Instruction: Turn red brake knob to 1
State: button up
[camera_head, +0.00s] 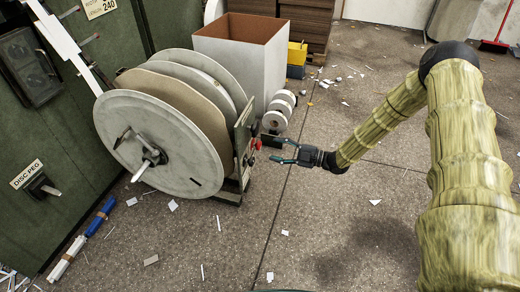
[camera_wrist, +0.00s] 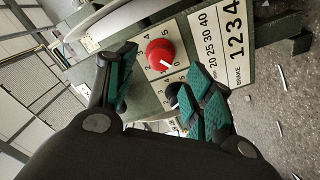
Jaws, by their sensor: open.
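The red knob (camera_wrist: 160,51) sits on a pale dial plate on the feeder's panel, with small numbers around it. Its white pointer line points down and slightly right in the wrist view; I cannot tell exactly which number it meets. The knob also shows small in the head view (camera_head: 257,144). My gripper (camera_wrist: 168,76) is open and empty, its teal-padded fingers to the left and lower right of the knob in the picture, apart from it. In the head view my gripper (camera_head: 277,151) is just right of the panel.
A black knob (camera_wrist: 172,90) lies below the red one, partly hidden by a finger. A label plate (camera_wrist: 222,45) reads BRAKE with large numbers. The big reel (camera_head: 150,140) is left of the panel, a white bin (camera_head: 240,60) behind. Paper scraps litter the open floor.

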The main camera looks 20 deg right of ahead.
aim_at(257, 145)
jog(key=shift+b+x, duration=1.4)
jog(key=shift+x, duration=2.15)
jog(key=shift+c, duration=0.3)
jog(key=c, duration=1)
